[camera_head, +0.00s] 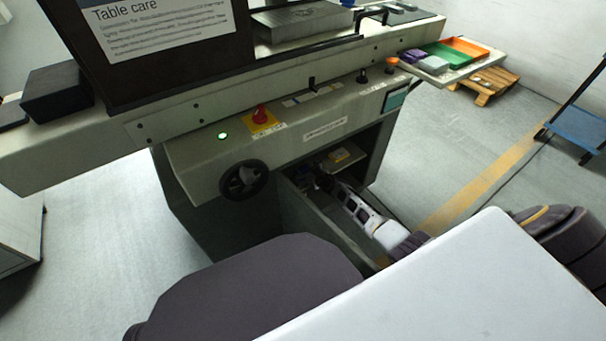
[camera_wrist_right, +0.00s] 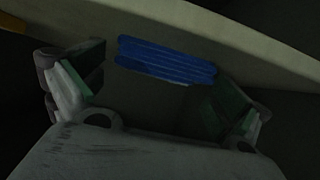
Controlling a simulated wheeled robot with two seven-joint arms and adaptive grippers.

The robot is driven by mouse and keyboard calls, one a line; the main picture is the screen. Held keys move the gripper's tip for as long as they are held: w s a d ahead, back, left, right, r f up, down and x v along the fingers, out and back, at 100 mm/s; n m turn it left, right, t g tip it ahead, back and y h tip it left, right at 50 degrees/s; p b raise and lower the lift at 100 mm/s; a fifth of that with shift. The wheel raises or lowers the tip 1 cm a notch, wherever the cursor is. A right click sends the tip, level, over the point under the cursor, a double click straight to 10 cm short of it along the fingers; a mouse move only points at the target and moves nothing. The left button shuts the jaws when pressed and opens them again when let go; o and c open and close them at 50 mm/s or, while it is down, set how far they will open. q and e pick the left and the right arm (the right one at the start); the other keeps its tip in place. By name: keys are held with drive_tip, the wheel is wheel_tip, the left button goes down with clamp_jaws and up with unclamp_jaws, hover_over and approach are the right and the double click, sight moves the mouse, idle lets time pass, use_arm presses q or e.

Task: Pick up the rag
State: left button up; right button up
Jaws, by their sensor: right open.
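A blue, folded-looking bundle with parallel ridges, which appears to be the rag (camera_wrist_right: 167,60), lies in dim light in the right wrist view. It sits beyond my right gripper (camera_wrist_right: 158,92), between the lines of its two spread fingers and apart from them. In the head view my right gripper (camera_head: 322,181) reaches down into the dark open compartment (camera_head: 300,214) under the machine's front panel. The gripper looks open and empty. I cannot make out the rag in the head view. My left gripper is not in view.
Above are the machine's panel (camera_head: 215,165), a black handwheel (camera_head: 243,180) and a red knob (camera_head: 260,115). A small yellow-marked item (camera_head: 339,156) lies deeper inside. Open floor (camera_head: 440,135) lies to the right.

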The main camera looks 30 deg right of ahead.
idle(0.3)
drive_tip(key=c, duration=0.9)
drive_tip(key=shift+r, duration=0.1)
